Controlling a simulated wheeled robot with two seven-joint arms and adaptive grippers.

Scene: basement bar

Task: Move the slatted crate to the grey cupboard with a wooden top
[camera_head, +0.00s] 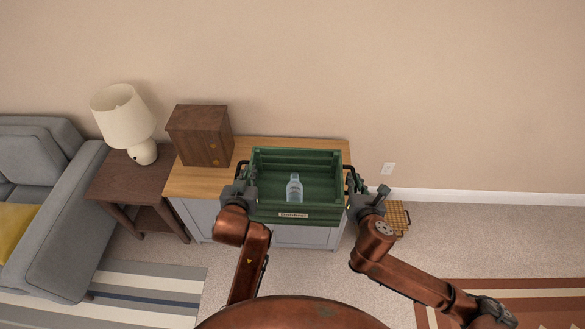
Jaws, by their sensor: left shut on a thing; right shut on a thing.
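The slatted crate (298,215) is green, with a small label on its near side and a clear bottle (294,188) standing inside. My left gripper (241,172) is shut on the black handle at the crate's left end. My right gripper (350,183) is shut on the handle at its right end. The crate looks level and overlaps the wooden top of the grey cupboard (200,183) in the picture. Its underside is hidden, so I cannot tell whether it touches the top.
A brown wooden box (201,136) stands on the left of the cupboard top. Left of the cupboard is a dark side table (122,176) with a cream lamp (125,120), then a grey sofa (70,220). A woven basket (398,217) sits on the floor at right.

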